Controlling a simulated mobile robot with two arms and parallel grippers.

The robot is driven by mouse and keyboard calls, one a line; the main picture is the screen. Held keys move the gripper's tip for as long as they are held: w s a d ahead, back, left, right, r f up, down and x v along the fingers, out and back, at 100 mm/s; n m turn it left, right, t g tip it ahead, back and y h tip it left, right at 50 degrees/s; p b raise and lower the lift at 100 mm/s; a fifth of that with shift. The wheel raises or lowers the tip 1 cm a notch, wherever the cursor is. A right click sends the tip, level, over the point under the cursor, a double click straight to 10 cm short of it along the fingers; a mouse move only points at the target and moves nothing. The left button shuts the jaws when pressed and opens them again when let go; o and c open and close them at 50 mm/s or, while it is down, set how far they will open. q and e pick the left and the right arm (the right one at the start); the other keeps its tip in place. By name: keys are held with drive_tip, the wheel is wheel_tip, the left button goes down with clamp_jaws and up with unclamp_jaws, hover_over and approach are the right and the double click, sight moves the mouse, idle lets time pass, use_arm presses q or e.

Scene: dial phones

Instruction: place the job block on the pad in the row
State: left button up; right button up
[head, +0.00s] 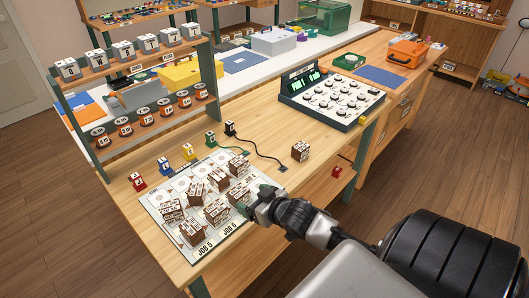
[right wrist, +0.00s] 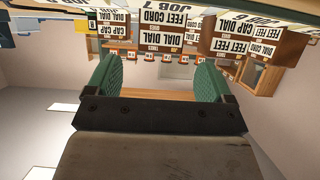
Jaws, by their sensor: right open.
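A printed board (head: 152,205) lies on the wooden bench, with round pads in a row and several brown-and-white job blocks (head: 217,211) on it. Another job block (head: 300,151) stands alone on the bench to the right of the board. My right gripper (head: 262,199) is at the board's right edge, beside the rightmost blocks. In the right wrist view its green fingers (right wrist: 158,78) are apart with nothing between them. My left gripper is not in view.
Small coloured blocks, including a red one (head: 138,181), line the board's back edge. A black cable (head: 262,153) lies behind. A shelf rack (head: 150,110) stands at the left. A dial console (head: 330,97) stands at the back right.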

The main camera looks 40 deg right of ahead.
drive_tip(key=v, duration=0.5)
drive_tip(key=s+d+f+m+g+h, duration=0.1)
drive_tip(key=s+f+g, duration=0.25)
drive_tip(key=f, duration=0.95)
drive_tip(key=s+d+f+g+h, duration=0.15)
drive_tip(key=s+f, duration=0.35)
drive_tip(key=f, duration=0.8)
drive_tip(key=s+a+f+n+g, duration=0.1)
drive_tip(key=s+a+f+g, duration=0.1)
drive_tip(key=s+a+f, duration=0.2)
drive_tip(key=s+a+f+g+y, duration=0.1)
drive_tip(key=s+a+f+g, duration=0.2)
drive_tip(key=s+f, duration=0.5)
drive_tip(key=s+a+f+n+g, duration=0.1)
drive_tip(key=s+a+f, duration=0.4)
drive_tip(key=s, duration=0.8)
wheel_tip(320, 180, down, 2)
drive_tip(key=shift+a+f+n+g, duration=0.15)
drive_tip(key=shift+n+g, duration=0.15)
drive_tip(key=shift+g, duration=0.4)
drive_tip(key=shift+c, duration=0.2)
